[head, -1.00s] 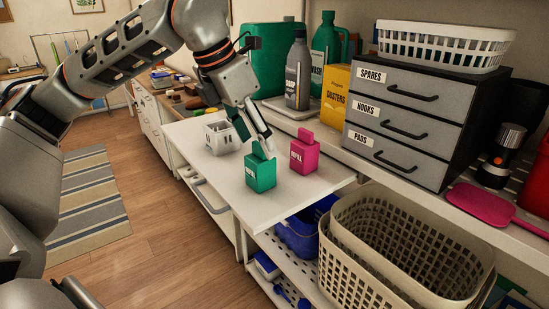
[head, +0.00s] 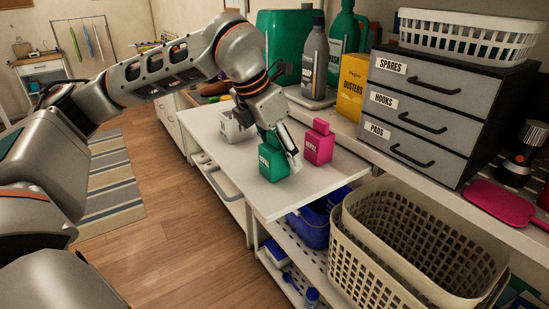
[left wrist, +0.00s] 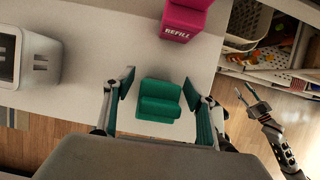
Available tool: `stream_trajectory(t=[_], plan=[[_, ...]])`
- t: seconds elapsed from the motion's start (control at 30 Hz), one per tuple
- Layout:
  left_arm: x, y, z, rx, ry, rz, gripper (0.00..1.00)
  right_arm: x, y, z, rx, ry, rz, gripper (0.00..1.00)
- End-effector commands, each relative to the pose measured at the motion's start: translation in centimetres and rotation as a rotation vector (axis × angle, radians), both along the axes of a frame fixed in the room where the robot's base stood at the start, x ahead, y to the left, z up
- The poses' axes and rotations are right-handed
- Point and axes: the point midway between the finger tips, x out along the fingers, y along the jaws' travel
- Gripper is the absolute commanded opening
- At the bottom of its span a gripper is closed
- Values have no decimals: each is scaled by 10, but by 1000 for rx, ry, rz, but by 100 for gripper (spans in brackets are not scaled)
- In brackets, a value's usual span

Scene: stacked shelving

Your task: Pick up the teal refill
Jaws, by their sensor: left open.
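The teal refill (head: 270,167) is a small box-shaped bottle standing upright on the white pull-out board (head: 300,196), near its left edge. It also shows in the left wrist view (left wrist: 159,101). My left gripper (head: 281,150) is open, with its fingers low on either side of the teal refill. In the left wrist view my left gripper (left wrist: 159,95) has a gap between each pad and the refill. The far finger is partly hidden in the head view. My right gripper (left wrist: 254,98) shows at the right of the left wrist view, apart from the refill, its fingers spread.
A pink refill (head: 319,146) stands close to the right of the teal one. A white basket (head: 236,126) stands behind on the board. A drawer unit (head: 425,110), grey bottle (head: 314,65) and yellow dusters box (head: 352,88) stand on the shelf. Beige baskets (head: 400,260) sit below.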

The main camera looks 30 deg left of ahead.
Motion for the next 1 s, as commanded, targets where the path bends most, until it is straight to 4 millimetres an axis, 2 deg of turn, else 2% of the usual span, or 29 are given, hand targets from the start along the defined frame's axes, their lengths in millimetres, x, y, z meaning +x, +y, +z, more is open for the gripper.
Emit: stream_trajectory(t=[0.07, 0.1, 0.23, 0.27, 0.57, 0.73, 0.87, 1.0], plan=[[0, 0, 0, 0, 0, 0, 56, 0, 0, 0, 0, -1, 0, 40], [0, 0, 0, 0, 0, 0, 50, 0, 0, 0, 0, -1, 0, 40], [0, 0, 0, 0, 0, 0, 17, 0, 0, 0, 0, 0, 0, 40], [0, 0, 0, 0, 0, 0, 12, 0, 0, 0, 0, 0, 0, 40], [0, 0, 1, 0, -1, 0, 12, -2, 0, -3, -1, 6, 0, 40], [0, 0, 9, 1, -2, -1, 12, -2, -1, -4, -2, 8, 0, 40], [1, 0, 24, -1, -4, 1, 12, -2, 0, -3, -1, 8, -1, 40], [1, 0, 53, -1, -6, 0, 12, -2, 0, -2, -1, 7, -1, 40]])
